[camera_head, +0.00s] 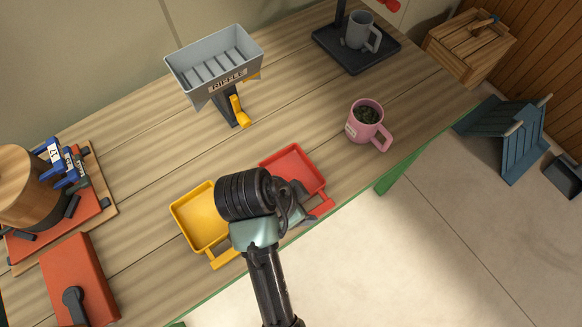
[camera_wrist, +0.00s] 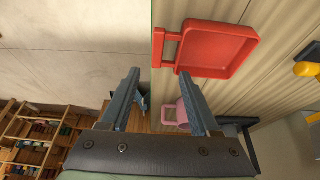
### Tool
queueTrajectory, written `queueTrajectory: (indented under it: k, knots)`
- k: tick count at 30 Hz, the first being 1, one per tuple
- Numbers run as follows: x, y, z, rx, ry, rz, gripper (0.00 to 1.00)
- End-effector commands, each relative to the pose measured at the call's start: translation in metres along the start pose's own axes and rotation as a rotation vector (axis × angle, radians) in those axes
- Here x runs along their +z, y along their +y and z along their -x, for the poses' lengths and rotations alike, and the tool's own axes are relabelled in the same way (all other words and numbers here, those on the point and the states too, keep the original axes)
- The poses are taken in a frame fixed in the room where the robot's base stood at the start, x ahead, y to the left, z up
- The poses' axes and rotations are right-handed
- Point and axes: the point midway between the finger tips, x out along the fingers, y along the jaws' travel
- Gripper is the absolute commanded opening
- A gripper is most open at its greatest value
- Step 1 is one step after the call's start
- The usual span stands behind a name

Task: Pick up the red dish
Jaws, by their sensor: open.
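The red dish (camera_head: 297,164) is a shallow square tray with a handle. It lies on the wooden table near the front edge, its handle (camera_head: 322,208) toward that edge. In the wrist view the red dish (camera_wrist: 217,50) is at top centre, its looped handle (camera_wrist: 170,46) pointing left. My gripper (camera_head: 292,205) is over the front left part of the dish in the head view and hides some of it. In the wrist view my gripper (camera_wrist: 158,74) has its fingers apart with nothing held. The right fingertip appears just below the handle; I cannot tell whether they touch.
A yellow dish (camera_head: 196,222) lies just left of my gripper. A pink mug (camera_head: 364,122) stands to the right. A grey riffle box (camera_head: 214,62) on a stand is behind. A red box (camera_head: 80,278) is at left. The table between dish and riffle box is clear.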

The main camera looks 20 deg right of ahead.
Motion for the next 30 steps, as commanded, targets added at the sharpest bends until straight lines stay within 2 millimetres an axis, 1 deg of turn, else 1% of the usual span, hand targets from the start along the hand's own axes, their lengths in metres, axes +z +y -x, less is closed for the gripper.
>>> queueTrajectory:
  k: [6,10,12,19,27,30]
  knots:
    - [0.001,0.002,-0.039,0.007,-0.004,0.0,0.62]
    - [0.0,0.002,-0.061,0.005,-0.002,-0.001,0.62]
    - [0.0,0.001,-0.069,0.004,-0.002,-0.001,0.62]
    - [0.0,0.002,-0.083,0.003,-0.002,0.0,0.62]
    - [-0.001,0.004,-0.118,0.001,-0.002,-0.001,0.62]
    - [-0.001,0.004,-0.125,0.0,-0.002,-0.001,0.62]
